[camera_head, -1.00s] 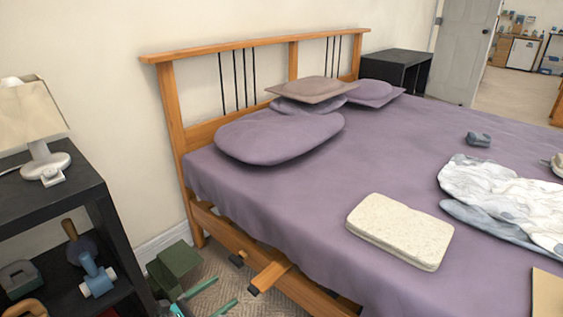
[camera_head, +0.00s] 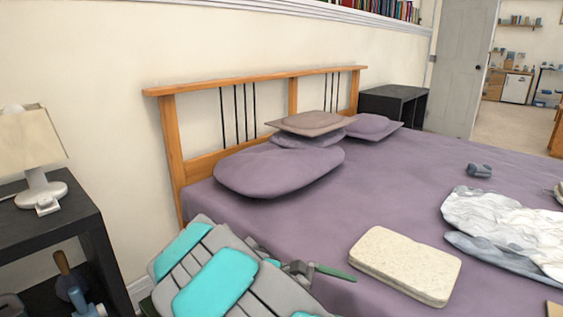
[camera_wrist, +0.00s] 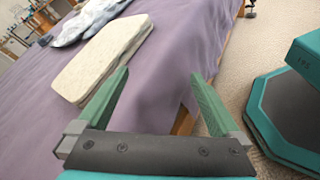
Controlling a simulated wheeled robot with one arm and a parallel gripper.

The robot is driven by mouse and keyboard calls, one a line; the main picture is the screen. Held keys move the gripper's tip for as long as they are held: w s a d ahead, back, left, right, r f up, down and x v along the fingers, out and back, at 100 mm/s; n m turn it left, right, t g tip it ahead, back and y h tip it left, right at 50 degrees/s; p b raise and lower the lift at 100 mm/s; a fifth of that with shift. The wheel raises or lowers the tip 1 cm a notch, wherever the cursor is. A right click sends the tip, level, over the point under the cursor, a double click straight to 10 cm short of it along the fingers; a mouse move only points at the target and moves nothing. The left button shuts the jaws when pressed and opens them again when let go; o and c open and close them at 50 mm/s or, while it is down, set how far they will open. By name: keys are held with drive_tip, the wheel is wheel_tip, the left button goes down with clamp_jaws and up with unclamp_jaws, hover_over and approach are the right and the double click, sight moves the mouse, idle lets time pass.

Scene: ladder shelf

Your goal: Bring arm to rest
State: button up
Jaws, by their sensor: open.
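My gripper (camera_wrist: 155,100) is open and empty in the wrist view, its two green fingers spread apart above the near edge of the purple bed (camera_wrist: 185,40). In the head view my grey and teal arm rises at the bottom centre, with one green finger of my gripper showing beside the cream folded pad (camera_head: 405,265). The cream pad also shows in the wrist view (camera_wrist: 95,60), beyond the left finger. I cannot tell from the head view how far the gripper is above the bed.
A black shelf unit (camera_head: 85,218) with a lamp (camera_head: 35,150) stands at the left. The bed's wooden headboard (camera_head: 180,130) is against the wall. Pillows (camera_head: 280,170), a crumpled white cloth (camera_head: 500,225) and a small grey-blue object (camera_head: 480,170) lie on the bed.

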drive_tip(key=s+d+m+g+y+b, duration=0.15)
drive_tip(key=s+d+m+y, duration=0.25)
drive_tip(key=s, duration=0.4)
drive_tip(key=s+d+m+g+y, duration=0.2)
drive_tip(key=s+d+m+y, duration=0.15)
drive_tip(key=s, duration=0.35)
drive_tip(key=s+a+f+m+t+y+b, duration=0.1)
drive_tip(key=s+a+m+y, duration=0.1)
drive_tip(key=s, duration=0.4)
drive_tip(key=s+a+f+m+t+y+b, duration=0.1)
drive_tip(key=s+a+f+m+y, duration=0.1)
drive_tip(key=s, duration=0.4)
drive_tip(key=shift+a+y, duration=0.9)
drive_tip(key=shift+y, duration=0.35)
